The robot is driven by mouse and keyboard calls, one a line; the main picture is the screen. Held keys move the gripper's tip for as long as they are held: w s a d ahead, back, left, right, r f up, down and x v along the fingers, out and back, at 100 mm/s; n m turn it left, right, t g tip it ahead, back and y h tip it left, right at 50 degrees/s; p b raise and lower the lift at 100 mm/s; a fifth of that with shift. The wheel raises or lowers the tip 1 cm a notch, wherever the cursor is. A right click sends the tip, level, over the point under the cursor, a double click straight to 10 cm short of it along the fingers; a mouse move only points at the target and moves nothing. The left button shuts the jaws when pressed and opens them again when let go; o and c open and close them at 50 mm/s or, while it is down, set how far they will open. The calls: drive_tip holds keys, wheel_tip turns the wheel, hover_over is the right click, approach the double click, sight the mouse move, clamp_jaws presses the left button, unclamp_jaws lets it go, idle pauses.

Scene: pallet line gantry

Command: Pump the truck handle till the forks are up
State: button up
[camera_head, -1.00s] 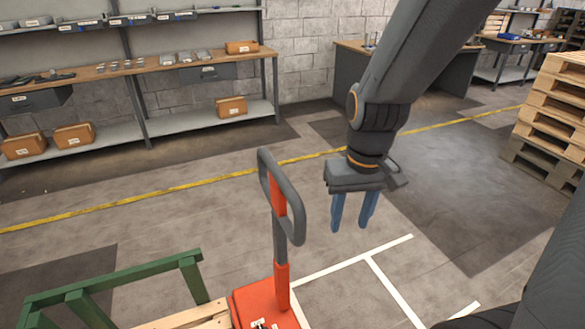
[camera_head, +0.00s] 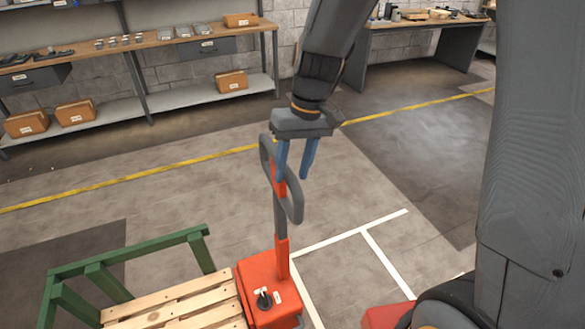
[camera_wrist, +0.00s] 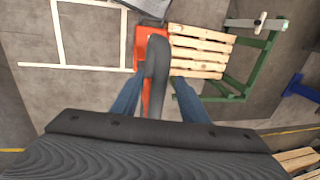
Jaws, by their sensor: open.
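The pallet truck's handle (camera_head: 296,203) is a dark grey loop on an orange and grey shaft, standing close to upright above the truck's orange body (camera_head: 262,286). My gripper (camera_head: 294,176) is open, with its blue fingers pointing down at the top of the loop. In the wrist view the loop (camera_wrist: 157,65) lies between the two spread fingers (camera_wrist: 160,98), and I see no grip on it. The truck's forks are hidden; a wooden pallet (camera_head: 178,306) is beside the body.
A green frame (camera_head: 128,262) stands around the pallet's far side. A workbench with shelves (camera_head: 150,45) runs along the back wall.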

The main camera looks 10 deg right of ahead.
drive_tip(key=shift+a+f, duration=0.1)
drive_tip(key=shift+f, duration=0.2)
